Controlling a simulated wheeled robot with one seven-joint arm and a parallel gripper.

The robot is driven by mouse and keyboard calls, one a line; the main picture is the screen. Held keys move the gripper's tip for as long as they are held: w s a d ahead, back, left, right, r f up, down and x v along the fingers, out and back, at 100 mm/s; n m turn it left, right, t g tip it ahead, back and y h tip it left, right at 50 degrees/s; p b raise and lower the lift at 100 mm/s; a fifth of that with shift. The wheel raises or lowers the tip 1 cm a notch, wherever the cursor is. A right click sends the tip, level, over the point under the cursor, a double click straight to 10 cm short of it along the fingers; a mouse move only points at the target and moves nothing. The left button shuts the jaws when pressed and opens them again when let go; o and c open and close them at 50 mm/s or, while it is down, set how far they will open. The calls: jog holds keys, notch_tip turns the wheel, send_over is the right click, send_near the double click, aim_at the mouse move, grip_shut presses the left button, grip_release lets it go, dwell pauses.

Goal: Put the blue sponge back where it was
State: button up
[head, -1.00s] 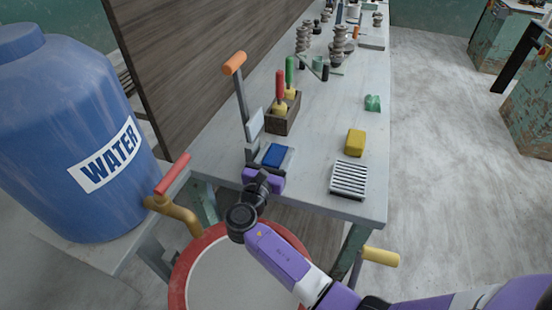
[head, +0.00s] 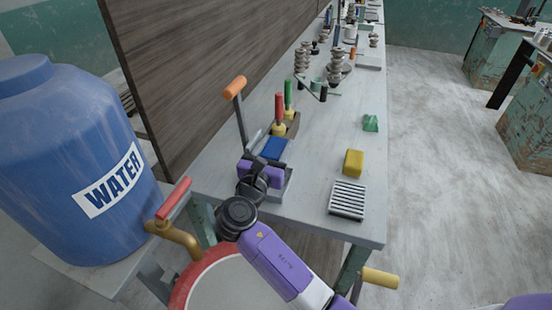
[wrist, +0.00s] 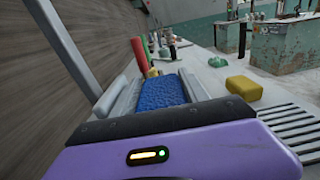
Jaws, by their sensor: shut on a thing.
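The blue sponge (head: 275,148) is a flat blue block just beyond the purple body of my gripper (head: 270,156). In the wrist view the sponge (wrist: 163,91) lies straight ahead, between two grey side pieces, and my gripper is shut on it. In the head view the sponge is over a grey metal stand (head: 287,184) with an orange-handled lever (head: 235,88), at the near left of the bench. My gripper hides part of the stand. I cannot tell the exact gap beneath the sponge.
A yellow block (head: 353,162), a slatted white rack (head: 347,200) and a green piece (head: 371,122) lie on the bench (head: 325,150) to the right. A blue water barrel (head: 70,165) is at left.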

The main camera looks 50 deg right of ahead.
aim_at(277, 145)
notch_tip(277, 145, up, 9)
jog(key=shift+r+p, duration=0.15)
jog(key=shift+p, duration=0.2)
jog(key=shift+s, duration=0.1)
